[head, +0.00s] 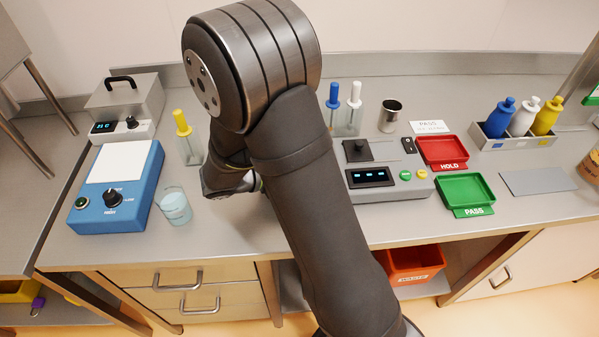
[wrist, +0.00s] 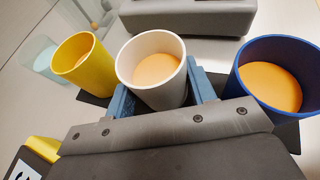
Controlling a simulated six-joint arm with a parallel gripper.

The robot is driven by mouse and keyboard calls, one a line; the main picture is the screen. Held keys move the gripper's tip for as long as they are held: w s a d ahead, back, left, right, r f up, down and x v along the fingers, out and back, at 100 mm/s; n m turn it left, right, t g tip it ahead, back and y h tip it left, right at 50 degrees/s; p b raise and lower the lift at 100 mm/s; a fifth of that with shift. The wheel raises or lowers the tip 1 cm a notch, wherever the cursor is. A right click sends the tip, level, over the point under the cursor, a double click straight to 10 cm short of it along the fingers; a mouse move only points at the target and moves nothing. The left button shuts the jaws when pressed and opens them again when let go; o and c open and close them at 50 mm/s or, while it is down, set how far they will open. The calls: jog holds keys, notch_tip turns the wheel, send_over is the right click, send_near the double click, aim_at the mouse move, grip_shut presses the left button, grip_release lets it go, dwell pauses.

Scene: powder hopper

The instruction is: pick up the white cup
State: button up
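The white cup (wrist: 155,75) holds orange powder and sits between the blue fingers of my gripper (wrist: 160,95) in the wrist view. One finger is close against each side of it. I cannot tell whether they press on it. A yellow cup (wrist: 85,65) with orange powder stands to its left, and a dark blue cup (wrist: 275,80) with orange powder to its right. In the head view my arm hides the white cup and my fingertips.
A glass beaker (head: 174,206) stands left of my arm, beside a blue device (head: 130,185). A glass holder with a yellow-topped tool (head: 187,140) is close behind. A grey control box (head: 390,183), a red tray (head: 441,150) and a green tray (head: 464,190) lie to the right.

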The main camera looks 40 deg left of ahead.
jog(key=shift+c, duration=1.3)
jog(key=shift+r, duration=0.15)
